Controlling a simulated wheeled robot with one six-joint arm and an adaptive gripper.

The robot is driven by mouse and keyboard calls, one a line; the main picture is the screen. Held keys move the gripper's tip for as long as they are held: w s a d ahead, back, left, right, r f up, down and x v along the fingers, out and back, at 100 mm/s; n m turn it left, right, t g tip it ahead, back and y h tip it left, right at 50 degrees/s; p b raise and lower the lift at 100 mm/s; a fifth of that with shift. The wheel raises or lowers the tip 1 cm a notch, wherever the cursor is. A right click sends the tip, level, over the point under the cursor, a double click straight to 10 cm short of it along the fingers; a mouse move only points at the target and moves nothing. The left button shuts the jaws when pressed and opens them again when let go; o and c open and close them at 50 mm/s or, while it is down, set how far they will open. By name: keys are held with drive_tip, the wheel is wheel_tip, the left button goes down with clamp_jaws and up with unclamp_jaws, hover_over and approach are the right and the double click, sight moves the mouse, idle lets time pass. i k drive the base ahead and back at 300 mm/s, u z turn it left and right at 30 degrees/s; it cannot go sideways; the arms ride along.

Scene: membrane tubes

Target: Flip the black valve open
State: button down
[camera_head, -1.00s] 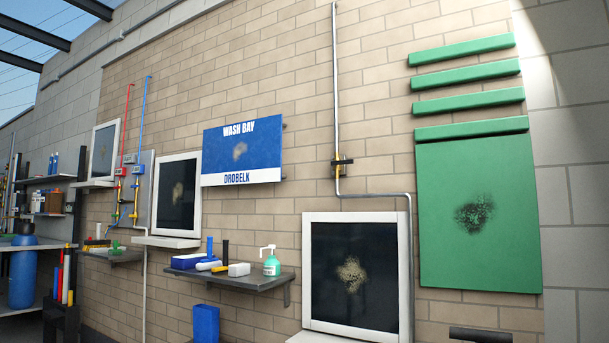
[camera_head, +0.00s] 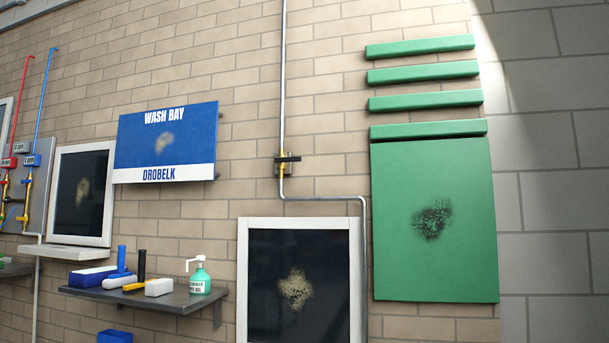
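The black valve (camera_head: 288,159) sits on a thin grey vertical pipe (camera_head: 283,90) on the brick wall, right of the blue WASH BAY sign. Its black handle lies crosswise to the pipe, roughly level, over a small brass body (camera_head: 282,168). Below the valve the pipe bends right and runs down beside a dark framed panel. My gripper is not in view, so its place relative to the valve cannot be told.
A grey shelf (camera_head: 150,297) with brushes and a green pump bottle (camera_head: 199,276) juts from the wall at lower left. A framed dark window (camera_head: 297,320) is below the valve. A green shutter (camera_head: 434,220) hangs to the right. Red and blue pipes stand at far left.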

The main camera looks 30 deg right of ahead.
sight(278, 160)
drive_tip(key=z, duration=0.4)
drive_tip(key=i, duration=0.45)
drive_tip(key=z, duration=0.45)
